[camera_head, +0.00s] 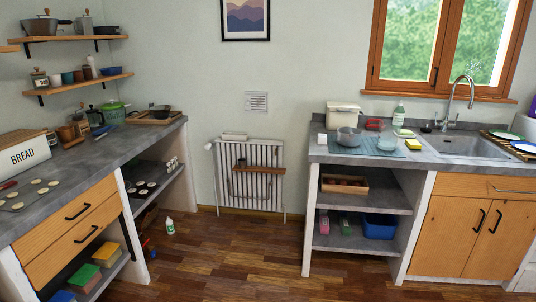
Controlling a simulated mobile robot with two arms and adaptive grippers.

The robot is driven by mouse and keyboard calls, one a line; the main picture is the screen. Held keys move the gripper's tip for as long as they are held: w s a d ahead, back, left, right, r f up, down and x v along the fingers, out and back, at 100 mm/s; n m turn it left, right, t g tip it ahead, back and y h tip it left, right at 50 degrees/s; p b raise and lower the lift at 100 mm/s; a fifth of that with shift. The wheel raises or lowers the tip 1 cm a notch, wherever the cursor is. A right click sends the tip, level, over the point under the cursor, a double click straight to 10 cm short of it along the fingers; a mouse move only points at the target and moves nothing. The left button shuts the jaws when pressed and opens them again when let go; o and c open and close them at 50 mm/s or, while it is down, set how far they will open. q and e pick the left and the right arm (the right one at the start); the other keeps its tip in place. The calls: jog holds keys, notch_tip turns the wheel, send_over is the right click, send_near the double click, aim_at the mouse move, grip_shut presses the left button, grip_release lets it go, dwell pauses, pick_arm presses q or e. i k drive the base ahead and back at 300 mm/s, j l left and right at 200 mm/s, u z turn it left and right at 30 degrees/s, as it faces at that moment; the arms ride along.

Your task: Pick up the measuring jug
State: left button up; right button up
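I cannot make out a measuring jug for certain. A grey metal pot or bowl (349,136) stands on the right counter (330,155). A small pale, see-through-looking vessel (387,143) is beside it, too small to identify. A grey upright container (84,24) stands on the upper left shelf (75,38), also unclear. Neither of my grippers shows in the head view.
The left counter (75,160) holds a bread box (22,156), a green pot (114,112) and a tray (150,118). A radiator (250,175) stands between the counters. A small white bottle (169,225) is on the floor. The middle floor is clear.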

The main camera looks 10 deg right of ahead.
aim_at(390, 132)
jog(key=i+z, duration=0.1)
jog(key=i, duration=0.55)
jog(key=i+j+z, duration=0.1)
jog(key=i, duration=0.5)
jog(key=i+j, duration=0.15)
jog(key=i, duration=0.5)
jog(key=z, duration=0.05)
